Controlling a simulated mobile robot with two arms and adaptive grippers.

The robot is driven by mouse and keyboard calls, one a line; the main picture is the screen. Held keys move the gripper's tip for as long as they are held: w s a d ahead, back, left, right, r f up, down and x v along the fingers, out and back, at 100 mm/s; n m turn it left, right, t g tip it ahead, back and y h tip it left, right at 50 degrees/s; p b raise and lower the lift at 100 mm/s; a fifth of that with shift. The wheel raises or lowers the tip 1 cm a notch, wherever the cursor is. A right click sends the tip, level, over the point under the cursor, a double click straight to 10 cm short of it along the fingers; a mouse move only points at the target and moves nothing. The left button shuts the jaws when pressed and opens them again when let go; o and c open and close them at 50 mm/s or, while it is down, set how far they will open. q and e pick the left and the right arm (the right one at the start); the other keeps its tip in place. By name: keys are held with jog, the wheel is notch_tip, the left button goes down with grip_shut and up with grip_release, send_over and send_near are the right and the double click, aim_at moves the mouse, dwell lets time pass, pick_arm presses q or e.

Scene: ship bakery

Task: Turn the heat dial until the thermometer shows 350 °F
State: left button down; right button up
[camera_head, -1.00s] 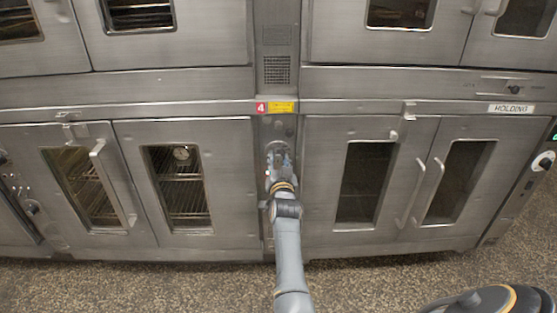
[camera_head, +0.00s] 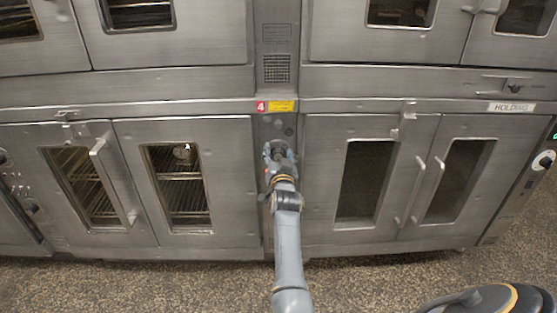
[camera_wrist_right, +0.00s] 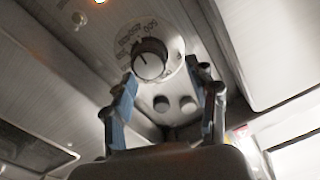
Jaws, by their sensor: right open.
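The heat dial (camera_wrist_right: 149,62) is a round dark knob with a pale pointer line on a light, marked plate in the right wrist view. My right gripper (camera_wrist_right: 167,85) is open, with its blue-lined fingers apart and the dial ahead, roughly between and beyond the tips. I cannot tell whether they touch it. In the head view the right gripper (camera_head: 278,153) is in front of the narrow control panel and largely covers the dial. A small round thermometer (camera_head: 182,152) hangs inside the lower left oven's window; its reading is too small to make out. My left gripper is not in view.
Steel oven doors flank the panel, with handles (camera_head: 112,180) projecting on the left and right. A red label marked 4 (camera_head: 262,106) sits above my gripper. Two round fittings (camera_wrist_right: 174,103) lie near the dial.

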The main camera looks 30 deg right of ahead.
notch_tip(320, 180, up, 8)
jog(key=shift+f, duration=0.2)
dwell(0.4)
